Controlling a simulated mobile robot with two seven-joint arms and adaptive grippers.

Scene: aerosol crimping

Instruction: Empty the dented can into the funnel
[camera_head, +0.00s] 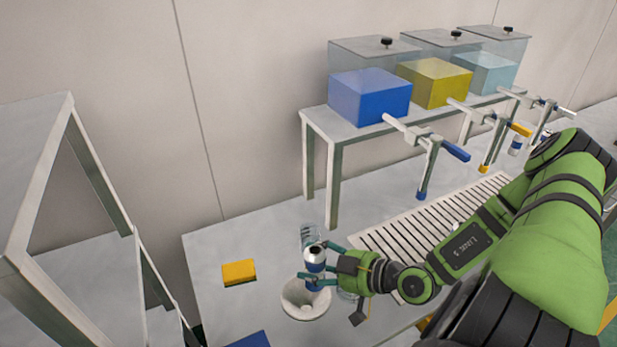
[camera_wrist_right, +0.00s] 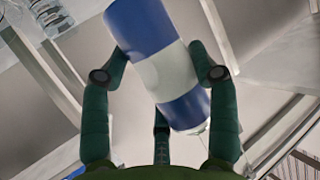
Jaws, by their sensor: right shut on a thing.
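A blue and white can (camera_head: 315,265) is held in my right gripper (camera_head: 318,279), just above the white funnel (camera_head: 305,309). In the head view the can looks close to upright, with a dark opening at its top. In the right wrist view the can (camera_wrist_right: 165,65) shows blue, white and blue bands between the green fingers (camera_wrist_right: 160,75), which are shut around it. No dent can be made out. The gripper and can hide part of the funnel's back rim. My left gripper is in neither view.
A clear glass container (camera_head: 308,235) stands just behind the can. A yellow block (camera_head: 239,272) lies to the left. A slotted drain grate (camera_head: 405,239) lies under the dispensing taps. Blue, yellow and pale tanks stand on a raised shelf (camera_head: 338,126). The table's left part is mostly clear.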

